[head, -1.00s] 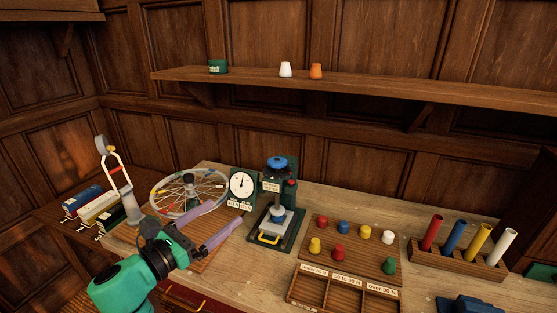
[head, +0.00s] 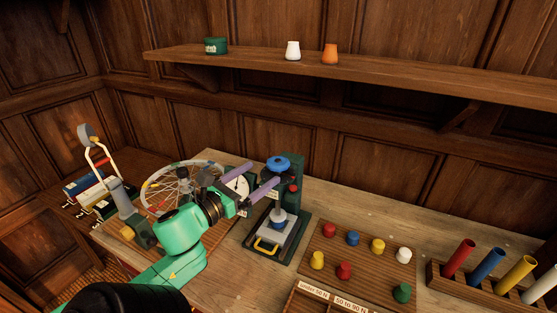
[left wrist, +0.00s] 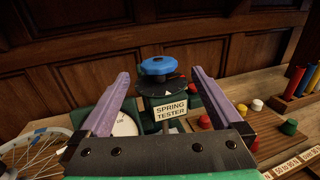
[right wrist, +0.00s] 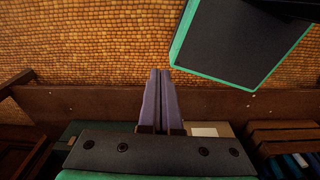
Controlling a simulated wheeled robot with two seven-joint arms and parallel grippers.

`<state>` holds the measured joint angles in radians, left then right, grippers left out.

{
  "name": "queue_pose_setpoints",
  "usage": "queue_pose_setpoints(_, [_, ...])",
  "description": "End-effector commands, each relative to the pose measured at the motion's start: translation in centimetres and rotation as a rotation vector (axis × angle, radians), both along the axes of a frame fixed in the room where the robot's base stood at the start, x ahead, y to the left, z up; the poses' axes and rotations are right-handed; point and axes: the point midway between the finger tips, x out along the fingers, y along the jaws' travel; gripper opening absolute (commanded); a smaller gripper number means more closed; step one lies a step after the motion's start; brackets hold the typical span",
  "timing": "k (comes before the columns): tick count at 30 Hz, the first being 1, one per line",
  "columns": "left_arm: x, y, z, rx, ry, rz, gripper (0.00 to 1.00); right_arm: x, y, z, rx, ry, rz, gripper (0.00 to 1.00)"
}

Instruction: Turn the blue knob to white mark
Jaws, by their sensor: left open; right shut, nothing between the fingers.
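The blue knob (head: 278,163) sits on top of the dark green spring tester (head: 291,205), on the table. In the left wrist view the knob (left wrist: 158,66) stands ahead of and between my left gripper's fingertips, above the "SPRING TESTER" label (left wrist: 171,110). My right gripper (right wrist: 160,75) is shut and empty, seen only in the right wrist view above the floor side.
A white dial (head: 237,187) and a spoked wheel (head: 175,187) stand left of the tester. A board with several coloured pegs (head: 325,243) lies to its right, beside a rack of tubes (head: 440,283). A shelf (head: 240,58) runs above.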

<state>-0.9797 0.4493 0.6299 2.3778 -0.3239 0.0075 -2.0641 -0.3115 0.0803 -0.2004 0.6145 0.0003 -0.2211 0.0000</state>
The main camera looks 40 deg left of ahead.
Motion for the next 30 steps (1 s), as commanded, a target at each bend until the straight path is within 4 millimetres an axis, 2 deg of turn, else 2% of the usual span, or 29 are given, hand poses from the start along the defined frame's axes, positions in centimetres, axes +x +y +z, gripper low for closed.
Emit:
queue_pose_setpoints(1, [1.4, 0.0, 0.7, 0.0, -0.006, -0.003, 1.0, -0.2, -0.1, 0.8, -0.001, 0.003, 0.0, 0.0])
queue_pose_setpoints(3, [3.1, 0.1, 0.7, 0.0, -0.005, -0.002, 1.0, -0.2, -0.1, 1.3, -0.002, 0.003, 0.0, 0.0])
queue_pose_setpoints(9, [6.9, 0.4, 0.4, -0.001, -0.003, 0.001, 1.0, 1.4, 0.0, 2.2, 0.001, -0.022, 0.0, 0.0])
queue_pose_setpoints(13, [7.9, 0.4, 0.2, 0.0, 0.001, 0.002, 1.0, 1.7, 0.0, 2.4, 0.001, -0.027, 0.0, 0.0])
queue_pose_setpoints(20, [8.1, 0.4, 0.1, 0.0, 0.001, 0.002, 1.0, 1.3, 0.0, 2.3, 0.0, -0.02, 0.0, 0.0])
queue_pose_setpoints(21, [8.1, 0.4, 0.1, 0.0, 0.001, 0.002, 0.92, 1.2, 0.0, 2.3, 0.0, -0.019, 0.0, 0.0])
queue_pose_setpoints(23, [8.1, 0.4, 0.1, 0.0, 0.001, 0.002, 0.69, 1.2, 0.0, 2.3, 0.001, -0.019, 0.0, 0.0])
queue_pose_setpoints(24, [8.1, 0.4, 0.1, 0.0, 0.001, 0.002, 0.54, 1.2, 0.0, 2.3, 0.001, -0.019, 0.0, 0.0])
queue_pose_setpoints(27, [8.1, 0.4, 0.1, -0.001, 0.001, 0.002, 0.21, 1.1, 0.0, 2.3, 0.001, -0.018, 0.0, 0.0])
queue_pose_setpoints(30, [8.1, 0.4, 0.1, -0.001, 0.001, 0.003, 0.21, 1.1, 0.0, 2.2, 0.001, -0.018, 0.0, 0.0])
